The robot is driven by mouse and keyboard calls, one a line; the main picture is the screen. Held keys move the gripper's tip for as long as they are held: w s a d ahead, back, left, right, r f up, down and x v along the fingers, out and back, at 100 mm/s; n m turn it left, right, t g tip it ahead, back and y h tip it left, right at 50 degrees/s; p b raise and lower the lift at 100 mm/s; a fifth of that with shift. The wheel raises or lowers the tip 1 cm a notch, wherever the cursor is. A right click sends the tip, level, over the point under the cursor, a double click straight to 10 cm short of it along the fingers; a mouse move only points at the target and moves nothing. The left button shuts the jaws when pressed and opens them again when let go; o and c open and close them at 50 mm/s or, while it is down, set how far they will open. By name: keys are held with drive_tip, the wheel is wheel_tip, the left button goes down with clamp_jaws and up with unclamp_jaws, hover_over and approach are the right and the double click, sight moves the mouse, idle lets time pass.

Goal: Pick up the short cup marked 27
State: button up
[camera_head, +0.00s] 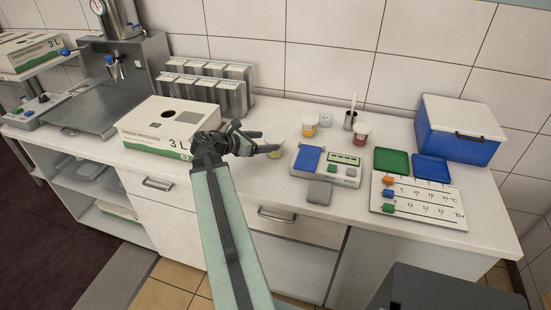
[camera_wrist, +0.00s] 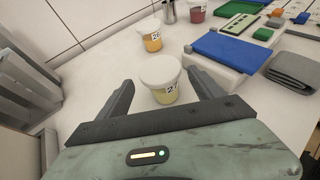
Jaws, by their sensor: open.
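The short cup marked 27 (camera_wrist: 164,92) stands upright on the counter in the wrist view, with a pale lid and yellowish contents. In the head view the cup (camera_head: 275,149) is partly hidden by my gripper (camera_head: 268,146). My gripper (camera_wrist: 161,78) is open, with one finger on each side of the cup in the wrist view. Gaps show between the fingers and the cup, and I cannot see it gripped. The lower part of the label is close to the gripper body.
A scale-like device with a blue pad (camera_head: 309,158) lies right of the gripper. A 3 L carton (camera_head: 160,129) stands left.

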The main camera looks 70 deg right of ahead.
sight(280, 139)
drive_tip(key=shift+s+d, duration=0.1)
drive_tip(key=shift+s, duration=0.05)
drive_tip(key=b+x, duration=0.2)
drive_tip(key=x, duration=0.5)
drive_tip(key=shift+s+d+b, duration=0.15)
drive_tip(key=shift+d+b, duration=0.15)
drive_tip(key=shift+b, duration=0.1)
drive_tip(key=shift+c, duration=0.4)
drive_tip(key=c, duration=1.2)
drive_tip(key=shift+o, duration=0.2)
wheel_tip(280, 139, up, 10)
drive_tip(key=p, duration=1)
drive_tip(key=shift+r, duration=0.2)
drive_tip(key=shift+f, duration=0.1)
